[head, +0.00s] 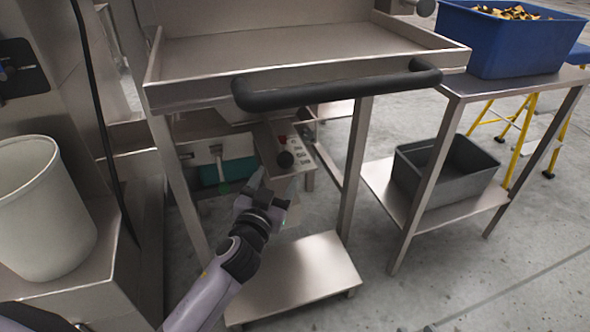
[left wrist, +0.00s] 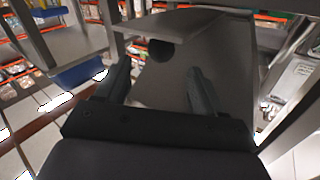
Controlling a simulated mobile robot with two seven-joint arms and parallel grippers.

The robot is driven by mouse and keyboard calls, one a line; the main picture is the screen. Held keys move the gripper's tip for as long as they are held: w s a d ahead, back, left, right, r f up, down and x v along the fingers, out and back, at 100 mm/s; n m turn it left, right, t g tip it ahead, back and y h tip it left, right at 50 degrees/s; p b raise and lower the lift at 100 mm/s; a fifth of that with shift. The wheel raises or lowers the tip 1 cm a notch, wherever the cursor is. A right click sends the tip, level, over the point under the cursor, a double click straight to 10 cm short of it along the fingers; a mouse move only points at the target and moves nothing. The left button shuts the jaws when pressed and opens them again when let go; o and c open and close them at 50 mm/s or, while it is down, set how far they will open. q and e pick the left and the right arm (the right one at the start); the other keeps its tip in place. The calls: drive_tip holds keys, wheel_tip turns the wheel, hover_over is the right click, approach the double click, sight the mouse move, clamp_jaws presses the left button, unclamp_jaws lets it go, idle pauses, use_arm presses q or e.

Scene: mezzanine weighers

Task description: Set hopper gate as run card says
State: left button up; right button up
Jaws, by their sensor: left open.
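Under the steel tray, a metal box (head: 285,181) carries a round black knob (head: 285,159). Beside the knob is a pale strip (head: 300,150) with dark marks and a red spot at its far end. The marks are too small to read. My left gripper (head: 259,180) is below and left of the knob, apart from it. In the left wrist view, my left gripper (left wrist: 159,88) is open and empty, with the dark knob (left wrist: 161,50) ahead between its fingers. No readable run card shows. My right gripper is out of view.
A steel tray (head: 280,50) with a thick black handle bar (head: 335,88) overhangs the arm. Steel legs (head: 356,160) flank the space. A low plate (head: 295,275) lies beneath. A white bin (head: 45,210) stands left; a grey crate (head: 447,170) and blue bin (head: 505,40) stand right.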

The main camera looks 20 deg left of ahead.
sight(283, 165)
use_arm(q)
drive_tip(key=shift+w+a+b, duration=0.1)
drive_tip(key=shift+w+b, duration=0.5)
drive_tip(key=shift+w, duration=2.85)
